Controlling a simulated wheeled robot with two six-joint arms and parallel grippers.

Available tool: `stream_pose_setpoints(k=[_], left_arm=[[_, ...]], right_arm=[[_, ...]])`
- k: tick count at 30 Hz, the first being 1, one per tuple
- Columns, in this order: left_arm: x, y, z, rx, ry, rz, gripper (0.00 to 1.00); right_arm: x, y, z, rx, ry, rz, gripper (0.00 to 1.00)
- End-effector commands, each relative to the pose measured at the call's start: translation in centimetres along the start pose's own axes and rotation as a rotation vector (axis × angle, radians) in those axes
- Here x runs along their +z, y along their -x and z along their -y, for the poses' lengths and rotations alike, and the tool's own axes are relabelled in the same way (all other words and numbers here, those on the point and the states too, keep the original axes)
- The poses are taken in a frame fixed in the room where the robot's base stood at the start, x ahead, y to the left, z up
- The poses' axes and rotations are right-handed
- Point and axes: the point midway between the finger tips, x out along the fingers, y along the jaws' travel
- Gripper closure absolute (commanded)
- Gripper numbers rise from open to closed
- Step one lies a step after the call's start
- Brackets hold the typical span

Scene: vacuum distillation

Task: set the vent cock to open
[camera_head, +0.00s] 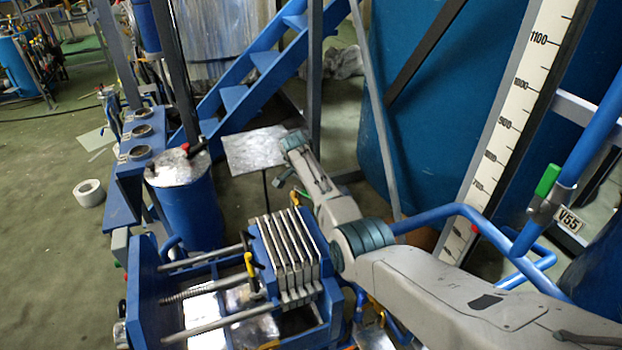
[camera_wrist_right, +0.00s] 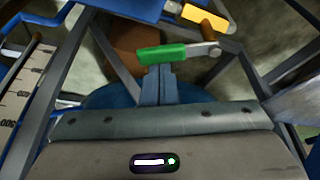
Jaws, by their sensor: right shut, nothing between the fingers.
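A cock with a green lever handle (camera_wrist_right: 165,54) and a yellow-orange tag (camera_wrist_right: 205,16) is just ahead of my right gripper in the wrist view. The handle lies nearly level across the picture, and its metal pivot is at its right end. My right gripper (camera_wrist_right: 158,72) is shut and empty. Its tips meet the handle's lower edge in the picture; I cannot tell whether they touch. My left gripper is not in view. No label is readable on this tag.
Another green-handled valve (camera_head: 547,181) with a V55 tag (camera_head: 569,219) is on a blue pipe at the right. A filter press (camera_head: 285,250), a blue drum (camera_head: 185,205) and blue stairs (camera_head: 235,98) crowd the area. The floor (camera_head: 45,180) at the left is mostly clear.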

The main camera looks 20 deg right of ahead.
Motion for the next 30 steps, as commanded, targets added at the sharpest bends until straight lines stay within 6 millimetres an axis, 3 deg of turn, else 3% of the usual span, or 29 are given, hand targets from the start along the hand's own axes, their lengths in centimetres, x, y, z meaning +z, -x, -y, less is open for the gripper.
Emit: stream_pose_setpoints(k=[5,30], left_arm=[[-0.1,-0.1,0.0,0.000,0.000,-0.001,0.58],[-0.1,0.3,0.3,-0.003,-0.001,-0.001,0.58]], right_arm=[[0.9,0.2,-0.1,0.046,-0.127,0.002,1.00],[2.3,0.7,-0.2,0.042,-0.120,0.002,1.00]])
